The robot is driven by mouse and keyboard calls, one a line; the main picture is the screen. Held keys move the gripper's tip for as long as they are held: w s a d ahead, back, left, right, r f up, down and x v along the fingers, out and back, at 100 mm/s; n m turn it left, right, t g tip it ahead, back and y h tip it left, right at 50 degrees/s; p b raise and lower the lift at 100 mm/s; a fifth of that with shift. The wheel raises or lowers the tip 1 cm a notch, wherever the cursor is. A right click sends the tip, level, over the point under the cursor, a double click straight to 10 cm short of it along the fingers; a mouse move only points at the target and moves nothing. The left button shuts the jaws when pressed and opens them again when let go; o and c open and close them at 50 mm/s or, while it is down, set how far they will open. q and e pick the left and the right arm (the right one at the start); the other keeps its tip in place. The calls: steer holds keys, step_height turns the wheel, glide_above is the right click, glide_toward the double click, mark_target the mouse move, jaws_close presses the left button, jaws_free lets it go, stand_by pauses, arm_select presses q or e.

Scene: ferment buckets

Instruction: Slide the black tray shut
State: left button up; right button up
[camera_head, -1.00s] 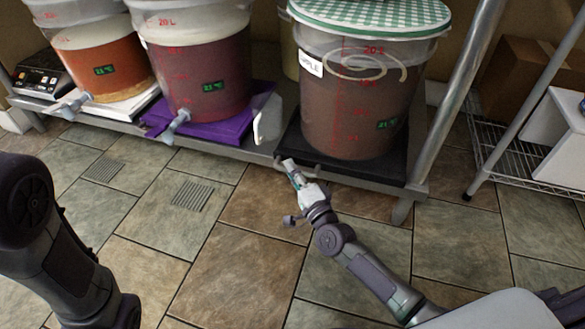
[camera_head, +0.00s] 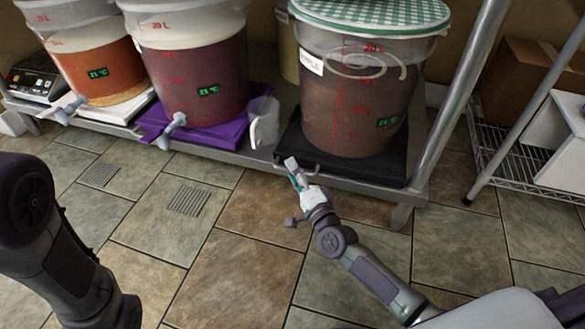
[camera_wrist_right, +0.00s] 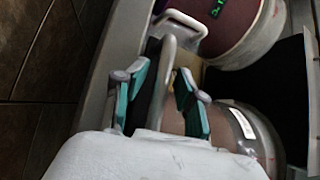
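The black tray (camera_head: 395,172) lies on the low metal shelf under the green-checked-lid bucket (camera_head: 350,100). Its front edge is near the shelf's front edge. My right gripper (camera_head: 291,166) is at the tray's front left. In the right wrist view, a pale curved bar handle (camera_wrist_right: 164,85) passes between the two teal-padded fingers of my right gripper (camera_wrist_right: 158,97). The fingers are apart, with a visible gap beside the bar; I cannot tell whether they touch it. The left gripper is out of view; only my left arm shows.
A purple tray (camera_head: 222,131) bears a dark red bucket (camera_head: 196,85) with a tap. A metal post (camera_head: 455,90) rises at the right. The tiled floor in front is clear.

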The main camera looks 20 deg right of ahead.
steer(key=v, duration=0.7)
stand_by(0.4)
